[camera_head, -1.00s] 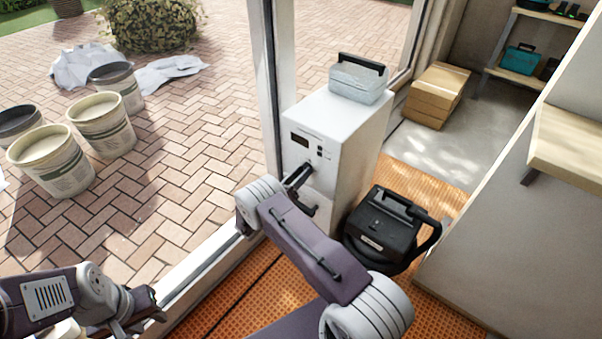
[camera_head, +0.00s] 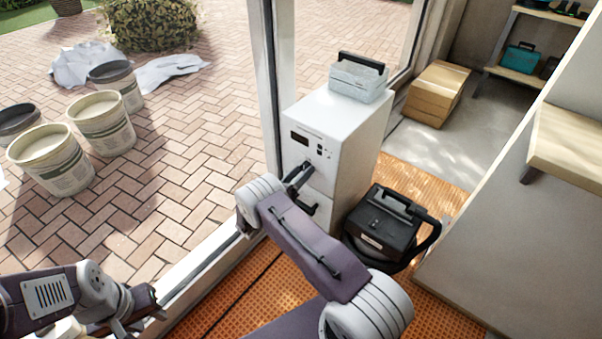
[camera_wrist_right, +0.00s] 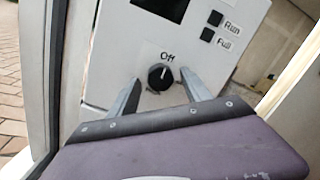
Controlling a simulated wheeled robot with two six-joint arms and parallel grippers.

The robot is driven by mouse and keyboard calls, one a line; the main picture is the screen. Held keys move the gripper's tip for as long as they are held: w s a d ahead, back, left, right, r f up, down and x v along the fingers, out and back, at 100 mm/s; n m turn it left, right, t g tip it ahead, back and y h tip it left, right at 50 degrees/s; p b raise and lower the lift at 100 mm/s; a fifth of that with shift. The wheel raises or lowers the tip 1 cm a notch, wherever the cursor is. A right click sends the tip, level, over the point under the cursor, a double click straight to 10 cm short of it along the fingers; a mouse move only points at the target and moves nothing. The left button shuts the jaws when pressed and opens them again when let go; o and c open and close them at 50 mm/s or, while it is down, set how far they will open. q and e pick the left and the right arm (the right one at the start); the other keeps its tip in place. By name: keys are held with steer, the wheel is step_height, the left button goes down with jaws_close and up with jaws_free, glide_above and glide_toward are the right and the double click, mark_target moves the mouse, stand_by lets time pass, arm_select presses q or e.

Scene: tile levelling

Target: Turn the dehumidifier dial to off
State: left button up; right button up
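The white dehumidifier (camera_head: 337,140) stands by the door frame, with a dark display (camera_head: 299,138) on its front. In the right wrist view its round black dial (camera_wrist_right: 161,77) sits below the printed word "Off" (camera_wrist_right: 166,57). The dial's white pointer line points up toward that word. My right gripper (camera_wrist_right: 162,88) is open, one finger on each side of the dial, with visible gaps to it. In the head view the right gripper (camera_head: 300,174) is at the machine's front and hides the dial. My left gripper (camera_head: 152,298) is at the lower left, away from the machine; its fingers are unclear.
A grey toolbox (camera_head: 357,82) sits on the dehumidifier. A black vacuum-like machine (camera_head: 385,228) stands close to its right. Cardboard boxes (camera_head: 437,92) lie behind. A door frame post (camera_head: 272,80) rises close at the left. Several buckets (camera_head: 102,120) stand outside on the paving.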

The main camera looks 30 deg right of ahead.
steer(key=shift+s+a, duration=0.1)
steer(key=shift+a, duration=0.25)
steer(key=p+v, duration=0.2)
steer(key=v, duration=0.6)
steer(key=shift+s+a+f, duration=0.1)
steer(key=shift+a, duration=0.05)
